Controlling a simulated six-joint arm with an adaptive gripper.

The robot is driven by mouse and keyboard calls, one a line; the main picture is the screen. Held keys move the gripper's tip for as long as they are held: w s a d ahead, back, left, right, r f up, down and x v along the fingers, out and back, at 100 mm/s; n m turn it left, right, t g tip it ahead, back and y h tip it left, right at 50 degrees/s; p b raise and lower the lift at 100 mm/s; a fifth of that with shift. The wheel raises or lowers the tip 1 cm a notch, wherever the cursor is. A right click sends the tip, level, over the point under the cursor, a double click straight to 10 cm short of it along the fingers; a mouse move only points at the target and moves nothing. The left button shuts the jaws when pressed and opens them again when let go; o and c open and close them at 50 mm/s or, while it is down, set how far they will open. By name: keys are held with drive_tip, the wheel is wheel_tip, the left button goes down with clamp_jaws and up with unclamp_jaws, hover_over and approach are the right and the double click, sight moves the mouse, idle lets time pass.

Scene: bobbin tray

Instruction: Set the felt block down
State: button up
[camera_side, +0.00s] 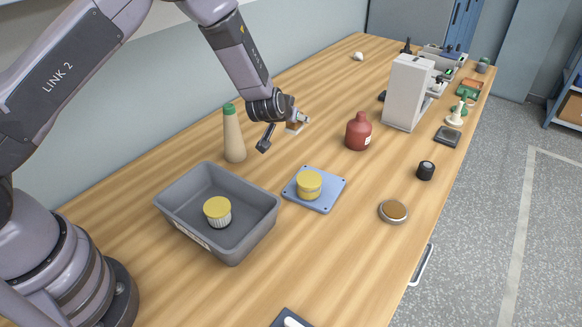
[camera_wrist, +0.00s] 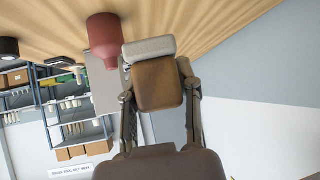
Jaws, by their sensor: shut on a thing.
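My gripper (camera_wrist: 158,85) is shut on the felt block, a brown block with a pale grey layer (camera_wrist: 150,48) along one end, seen between the two fingers in the wrist view. In the side view my gripper (camera_side: 297,118) is held out sideways in the air above the table, and the small felt block (camera_side: 296,127) shows at its tip, partly hidden by the fingers. The block appears clear of the table and of other things.
A grey bin (camera_side: 262,222) holds a yellow-topped pot (camera_side: 217,212). A blue plate (camera_side: 325,202) carries another yellow-topped pot (camera_side: 309,184). A beige bottle (camera_side: 234,140) and a red bottle (camera_side: 358,132) stand near my gripper. Bare wood lies behind the red bottle.

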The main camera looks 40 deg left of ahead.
drive_tip(key=s+d+f+m+h, duration=0.1)
drive_tip(key=s+d+m+h, duration=0.2)
drive_tip(key=s+d, duration=0.75)
drive_tip(key=s+d+m+h, duration=0.25)
drive_tip(key=s+d, duration=0.45)
drive_tip(key=s, duration=0.7)
drive_tip(key=w+d+f, duration=0.4)
drive_tip(key=w, duration=0.1)
drive_tip(key=w+d+f, duration=0.5)
drive_tip(key=shift+f, duration=0.15)
drive_tip(key=shift+w+d+f, duration=0.1)
drive_tip(key=shift+w+f, duration=0.05)
drive_tip(key=shift+f, duration=1.7)
drive_tip(key=shift+f, duration=0.1)
drive_tip(key=o, duration=1)
